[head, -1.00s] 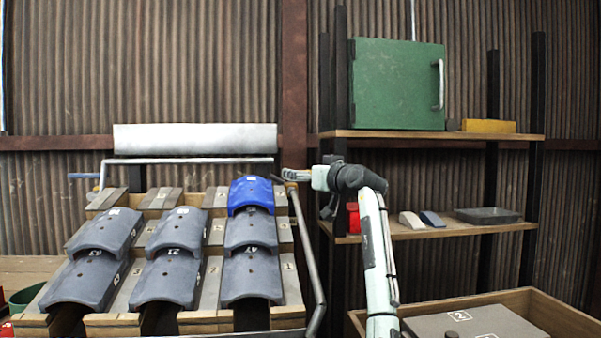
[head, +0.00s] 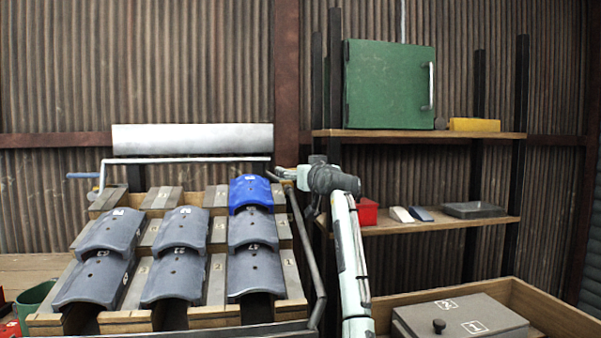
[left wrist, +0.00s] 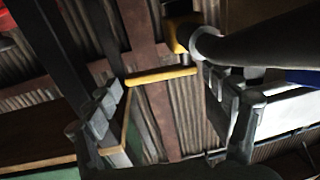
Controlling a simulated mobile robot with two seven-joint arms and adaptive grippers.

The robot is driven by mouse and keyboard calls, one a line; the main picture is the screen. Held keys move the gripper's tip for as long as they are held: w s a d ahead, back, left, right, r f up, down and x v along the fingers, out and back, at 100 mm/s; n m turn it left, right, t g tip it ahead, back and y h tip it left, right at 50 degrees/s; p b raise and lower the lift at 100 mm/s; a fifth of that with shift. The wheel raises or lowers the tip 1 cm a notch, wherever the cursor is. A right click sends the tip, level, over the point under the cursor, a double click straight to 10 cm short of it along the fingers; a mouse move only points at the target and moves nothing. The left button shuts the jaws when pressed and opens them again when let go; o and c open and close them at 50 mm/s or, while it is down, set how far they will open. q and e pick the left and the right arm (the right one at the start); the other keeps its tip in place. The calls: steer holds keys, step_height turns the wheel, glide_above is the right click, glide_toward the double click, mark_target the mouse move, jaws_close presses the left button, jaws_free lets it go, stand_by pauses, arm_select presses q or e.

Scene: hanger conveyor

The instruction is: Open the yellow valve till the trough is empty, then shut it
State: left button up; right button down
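A long silver trough-like body (head: 193,137) lies behind the roof tiles, above a pale pipe (head: 190,160). Its contents cannot be seen. My left gripper (head: 279,175) is at the pipe's right end, pointing left, and covers most of the yellow valve in the head view. In the left wrist view, the yellow valve's bar (left wrist: 160,76) shows across the space between the spread fingers of my left gripper (left wrist: 172,118). Both fingers look clear of it. The pipe (left wrist: 265,38) runs in from the upper right. My right gripper is out of view.
Grey tiles (head: 172,275) and one blue tile (head: 250,190) lie on the sloped frame below. A blue handle (head: 82,175) is at the pipe's left end. A shelf (head: 450,229) stands right of my arm, with a green cabinet (head: 388,85). A wooden crate (head: 560,318) is below.

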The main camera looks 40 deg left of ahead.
arm_select(q)
steer(key=v, duration=1.2)
